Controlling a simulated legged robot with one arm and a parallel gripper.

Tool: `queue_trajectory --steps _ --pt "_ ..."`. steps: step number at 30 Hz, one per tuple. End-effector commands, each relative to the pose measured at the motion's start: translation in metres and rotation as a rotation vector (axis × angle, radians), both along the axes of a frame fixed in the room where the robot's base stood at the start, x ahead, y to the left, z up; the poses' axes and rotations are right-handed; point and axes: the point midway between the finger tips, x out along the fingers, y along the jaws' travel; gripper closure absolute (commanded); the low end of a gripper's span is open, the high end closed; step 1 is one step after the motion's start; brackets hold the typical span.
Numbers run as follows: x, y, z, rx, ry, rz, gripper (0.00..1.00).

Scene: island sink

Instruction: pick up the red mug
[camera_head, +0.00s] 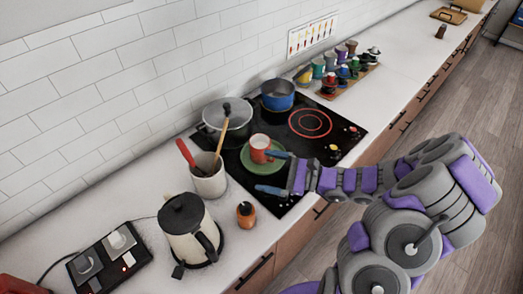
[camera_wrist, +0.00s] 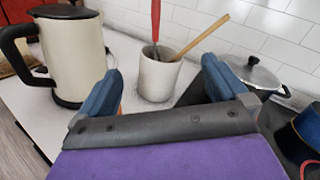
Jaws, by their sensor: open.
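The red mug (camera_head: 260,149) stands upright on a green plate (camera_head: 249,169) on the black cooktop in the head view. It has a pale inside. My gripper (camera_head: 271,172) is open, with its blue fingers pointing left over the plate. The upper finger lies close by the mug's lower right side; I cannot tell if they touch. The lower finger is over the cooktop's front part, so the mug is not clearly between the fingers. In the wrist view both fingers of my gripper (camera_wrist: 160,88) show apart, and I cannot make out the mug there.
A utensil crock (camera_head: 209,182), a kettle (camera_head: 187,228) and an orange shaker (camera_head: 246,214) stand left of the cooktop. A lidded pot (camera_head: 222,118) and a blue pot (camera_head: 277,97) stand behind the mug. A rack of cups (camera_head: 340,80) is farther back.

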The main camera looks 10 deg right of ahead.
Motion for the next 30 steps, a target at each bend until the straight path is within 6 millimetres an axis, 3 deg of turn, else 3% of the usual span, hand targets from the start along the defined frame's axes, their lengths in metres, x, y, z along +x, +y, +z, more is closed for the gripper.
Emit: queue_trajectory --steps 6,12,15,20,30 --pt "0.031 -0.064 -0.058 0.145 0.158 -0.305 0.0" --pt "0.036 -0.104 -0.1 0.214 0.251 -0.479 0.0" --pt "0.036 -0.117 -0.11 0.232 0.272 -0.518 0.0" --pt "0.046 -0.117 -0.115 0.238 0.278 -0.529 0.0" --pt "0.091 -0.082 -0.115 0.233 0.277 -0.527 0.0"
